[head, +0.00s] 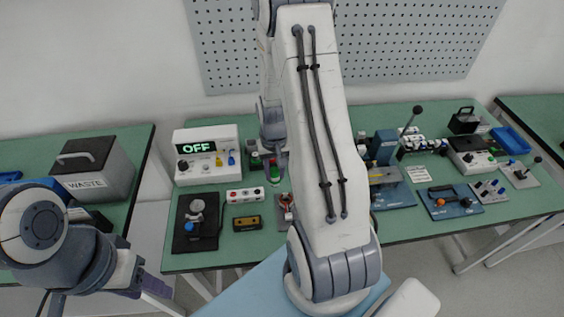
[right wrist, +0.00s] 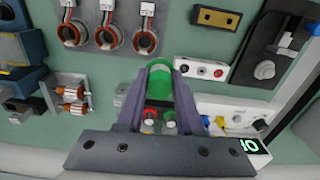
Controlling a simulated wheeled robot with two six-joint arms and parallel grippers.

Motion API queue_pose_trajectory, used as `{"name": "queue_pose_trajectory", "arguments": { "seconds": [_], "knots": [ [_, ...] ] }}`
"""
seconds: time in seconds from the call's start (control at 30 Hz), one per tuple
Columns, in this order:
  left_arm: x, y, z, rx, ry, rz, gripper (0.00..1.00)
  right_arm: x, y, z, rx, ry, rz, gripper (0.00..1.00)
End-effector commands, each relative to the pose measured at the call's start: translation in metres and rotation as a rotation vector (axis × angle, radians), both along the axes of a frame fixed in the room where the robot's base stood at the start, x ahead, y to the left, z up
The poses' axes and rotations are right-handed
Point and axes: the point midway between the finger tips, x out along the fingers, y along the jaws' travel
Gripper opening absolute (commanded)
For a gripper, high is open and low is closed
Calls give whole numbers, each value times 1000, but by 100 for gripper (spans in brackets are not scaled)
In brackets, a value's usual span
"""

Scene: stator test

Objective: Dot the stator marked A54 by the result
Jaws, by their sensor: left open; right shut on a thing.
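Three ring-shaped stators with copper windings, the left (right wrist: 72,33), middle (right wrist: 108,36) and right (right wrist: 145,42), lie in a row in the right wrist view. White tags sit by them, too small to read, so I cannot tell which is A54. In the head view, one stator (head: 287,206) shows beside my right arm. My right gripper (right wrist: 158,100) is shut on a green marker (right wrist: 159,72), with red and green parts visible between its fingers. In the head view, my arm hides most of this. My left gripper (head: 135,277) is open and empty, in front of the bench at lower left.
The tester (head: 207,155) reads OFF. A strip with coloured sockets (head: 245,195), a yellow block (head: 247,223) and a black-based fixture (head: 195,222) stand near it. A WASTE bin (head: 92,172) is on the left bench. Tools crowd the bench's right side.

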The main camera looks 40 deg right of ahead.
Motion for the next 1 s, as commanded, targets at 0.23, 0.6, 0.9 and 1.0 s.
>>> {"name": "queue_pose_trajectory", "arguments": {
  "seconds": [0.23,0.6,0.9,1.0],
  "knots": [
    [0,0,3,0,0,0,50,-13,-31,7,1,1,-115,0],
    [0,0,-21,0,0,-1,50,-12,-29,-20,1,1,-109,0],
    [0,0,-37,0,0,-2,50,-11,-28,-39,1,1,-108,0],
    [0,0,-37,0,0,-2,50,-11,-28,-39,1,1,-108,0]
  ]
}}
